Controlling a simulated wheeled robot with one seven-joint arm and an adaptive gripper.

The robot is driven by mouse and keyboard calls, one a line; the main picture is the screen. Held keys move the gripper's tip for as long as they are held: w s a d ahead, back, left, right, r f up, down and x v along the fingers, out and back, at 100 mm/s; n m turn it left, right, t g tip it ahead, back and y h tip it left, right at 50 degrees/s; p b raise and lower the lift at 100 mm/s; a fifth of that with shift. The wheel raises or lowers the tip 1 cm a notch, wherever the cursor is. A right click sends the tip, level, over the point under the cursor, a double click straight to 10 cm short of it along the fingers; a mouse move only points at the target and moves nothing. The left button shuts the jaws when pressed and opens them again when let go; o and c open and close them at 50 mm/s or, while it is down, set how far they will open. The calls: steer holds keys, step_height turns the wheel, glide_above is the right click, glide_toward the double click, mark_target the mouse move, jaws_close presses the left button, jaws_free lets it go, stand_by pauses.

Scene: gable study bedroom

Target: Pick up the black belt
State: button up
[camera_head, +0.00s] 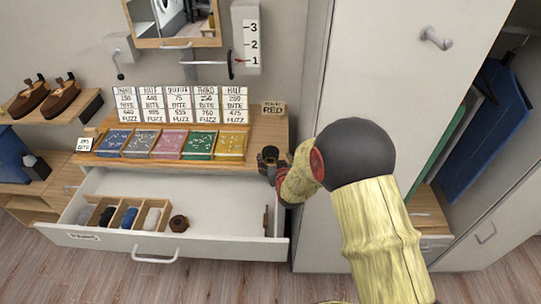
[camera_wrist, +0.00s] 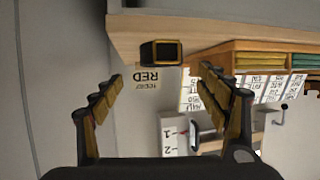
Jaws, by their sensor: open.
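A small black ring-shaped object, which looks like the coiled black belt (camera_head: 270,153), sits at the right front of the wooden dresser top. In the wrist view the black belt (camera_wrist: 162,43) shows upside down as a dark squarish ring with a tan inside, in front of the RED card. My gripper (camera_wrist: 160,82) is open and empty. Its fingers stand on either side of the belt's line of sight, apart from it. In the head view my arm partly hides the gripper, close to the belt.
The dresser's white drawer (camera_head: 85,241) is pulled open below. It holds a divided wooden box (camera_head: 80,217) with dark, blue and white items, and a brown coil (camera_head: 178,222). Colored trays (camera_head: 172,143) and price cards line the top. A tall cabinet (camera_head: 365,70) stands close on the right.

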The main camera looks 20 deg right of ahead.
mark_target(271, 153)
steer(key=b+x, duration=0.1)
steer(key=x, duration=0.1)
steer(key=b+x, duration=0.1)
steer(key=x, duration=0.2)
steer(key=shift+w+a+f, duration=0.1)
steer(key=shift+a+f, duration=0.05)
steer(key=shift+f, duration=0.2)
steer(key=shift+w, duration=0.4)
steer(key=shift+c, duration=1.1)
steer(key=c, duration=1.1)
steer(key=shift+c, duration=0.2)
